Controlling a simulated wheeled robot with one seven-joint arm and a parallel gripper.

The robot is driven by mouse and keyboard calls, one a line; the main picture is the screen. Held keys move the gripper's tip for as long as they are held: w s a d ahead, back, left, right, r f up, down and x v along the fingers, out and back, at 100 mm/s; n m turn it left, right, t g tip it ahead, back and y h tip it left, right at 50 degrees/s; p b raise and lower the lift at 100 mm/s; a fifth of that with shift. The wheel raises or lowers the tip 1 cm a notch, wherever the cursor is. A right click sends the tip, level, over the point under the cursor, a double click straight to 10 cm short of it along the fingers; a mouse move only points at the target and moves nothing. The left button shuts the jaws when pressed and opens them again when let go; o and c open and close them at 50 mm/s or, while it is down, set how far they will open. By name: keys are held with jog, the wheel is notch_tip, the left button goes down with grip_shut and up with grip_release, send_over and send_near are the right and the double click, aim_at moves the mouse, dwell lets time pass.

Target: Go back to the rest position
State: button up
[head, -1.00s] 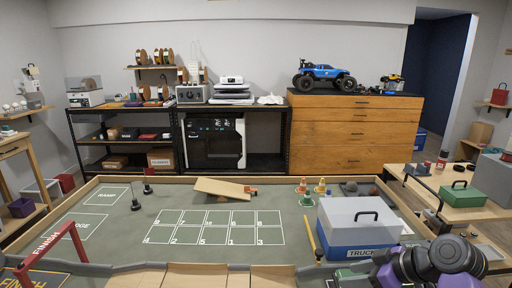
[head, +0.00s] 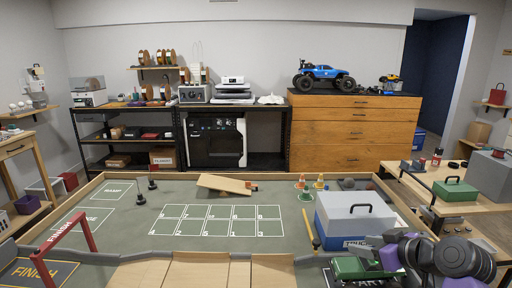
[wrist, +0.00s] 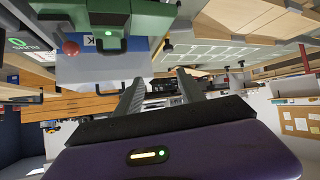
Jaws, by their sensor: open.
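My gripper (wrist: 158,92) is open and empty in the wrist view, its two dark fingers apart with nothing between them. Its purple housing fills the bottom of that view. In the head view my dark, folded arm is at the lower right, and the fingertips cannot be made out there. A blue box with a grey lid (head: 355,205), marked TRUCK, stands behind the vehicle.
The low-walled table has a number grid (head: 215,220), a tilted board (head: 224,184), small cones (head: 305,191) and a red finish arch (head: 66,232). A side table at the right holds a green case (head: 455,190). The board's middle is mostly clear.

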jog(key=s+f+m+t+h, duration=0.2)
jog(key=s+m+t+h, duration=0.1)
jog(key=s, duration=0.5)
jog(key=s+f+m+t+h, duration=0.3)
jog(key=s+m, duration=0.1)
jog(key=s, duration=0.4)
jog(key=s+a, duration=0.3)
jog(key=s, duration=0.9)
jog(key=s+a+n+g+y, duration=0.1)
jog(key=s+a, duration=0.2)
jog(key=s, duration=0.8)
jog(key=s+a+r+p, duration=0.1)
jog(key=s+a, duration=0.2)
jog(key=s, duration=0.9)
jog(key=shift+s+n+g+y, duration=0.35)
jog(key=shift+n+g+y, duration=0.05)
